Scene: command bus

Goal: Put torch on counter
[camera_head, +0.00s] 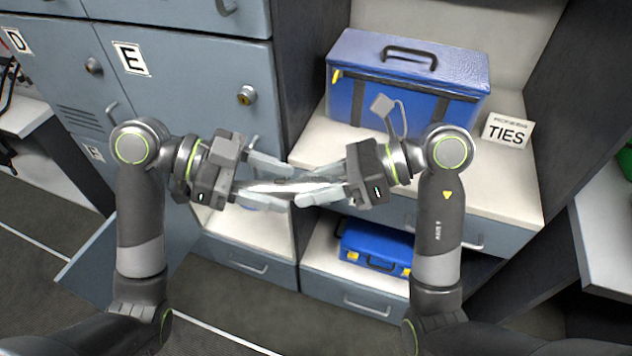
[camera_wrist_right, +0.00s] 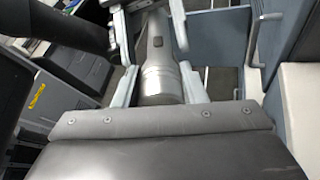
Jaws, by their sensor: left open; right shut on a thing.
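A silver-grey torch (camera_head: 278,186) lies roughly level between my two grippers in the head view. My right gripper (camera_head: 318,184) is shut on the torch. The right wrist view shows the torch (camera_wrist_right: 158,60) between the right fingers, with a dark button on its body. My left gripper (camera_head: 262,182) is open, its fingers on either side of the torch's other end. I cannot tell whether they touch it. The counter (camera_head: 480,188) is the pale top behind and to the right of the grippers.
A large blue case (camera_head: 400,85) stands at the back of the counter. A white TIES sign (camera_head: 506,132) is to its right. A smaller blue case (camera_head: 378,246) sits on a lower shelf. Grey lockers (camera_head: 180,75) stand at the left. The counter's front right part is clear.

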